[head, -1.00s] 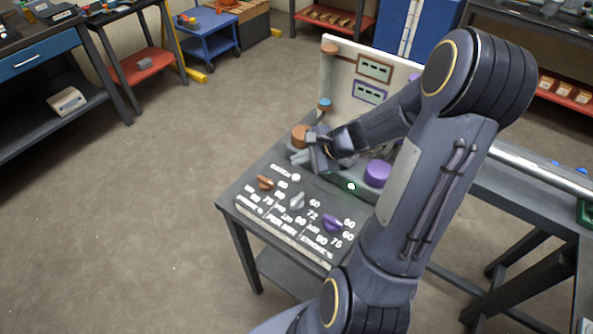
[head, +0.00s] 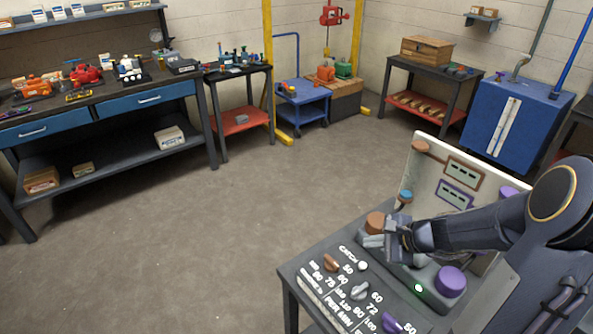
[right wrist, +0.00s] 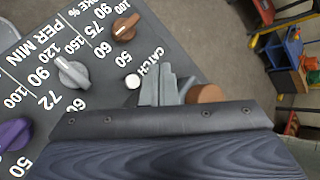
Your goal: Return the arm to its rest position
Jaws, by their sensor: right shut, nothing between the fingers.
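My right gripper (head: 372,239) is over the back part of the control table (head: 291,284), beside the brown cylinder (head: 375,222). Its fingers are shut and hold nothing. In the right wrist view the gripper fingers (right wrist: 166,88) show above the dark panel, close to the white round CATCH button (right wrist: 132,82). The brown cylinder (right wrist: 205,94) is partly hidden behind my wrist there. My right arm (head: 480,228) comes in from the right and hides part of the upright panel (head: 422,165). My left gripper is not in view.
The panel has a brown knob (head: 331,262), a grey knob (head: 360,291) and a purple knob (head: 396,323). A purple cylinder (head: 450,281) and a lit green lamp (head: 418,288) are near my forearm. A workbench (head: 150,97) stands at the left. The floor between is clear.

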